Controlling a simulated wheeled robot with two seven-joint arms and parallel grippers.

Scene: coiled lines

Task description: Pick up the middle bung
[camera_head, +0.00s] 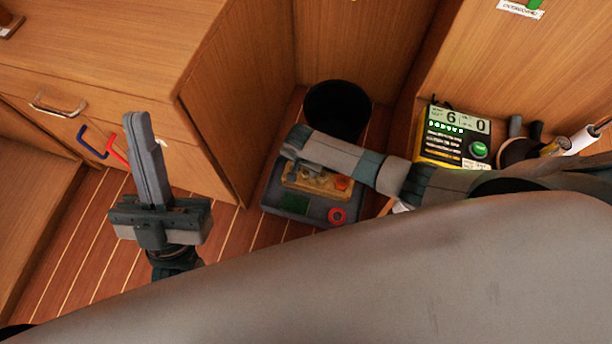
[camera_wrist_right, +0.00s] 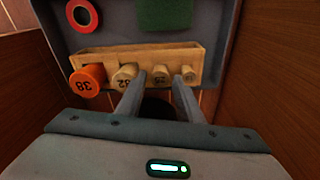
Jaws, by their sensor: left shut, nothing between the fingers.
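A wooden rack (camera_wrist_right: 110,54) holds a row of bungs in the right wrist view: a large orange bung (camera_wrist_right: 88,80) marked 38, a wooden bung (camera_wrist_right: 124,76) marked 32, and smaller pale bungs to the right. One small bung (camera_wrist_right: 160,73) shows between the fingertips of my right gripper (camera_wrist_right: 159,78), which is open. I cannot tell whether the fingers touch it. In the head view the rack (camera_head: 318,183) is partly hidden by my right arm. My left gripper (camera_head: 138,118) is shut and empty, raised above the floor at the left.
A yellow-black box (camera_head: 452,135) with a display is at the right. A wooden cabinet (camera_head: 215,100) stands at the left.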

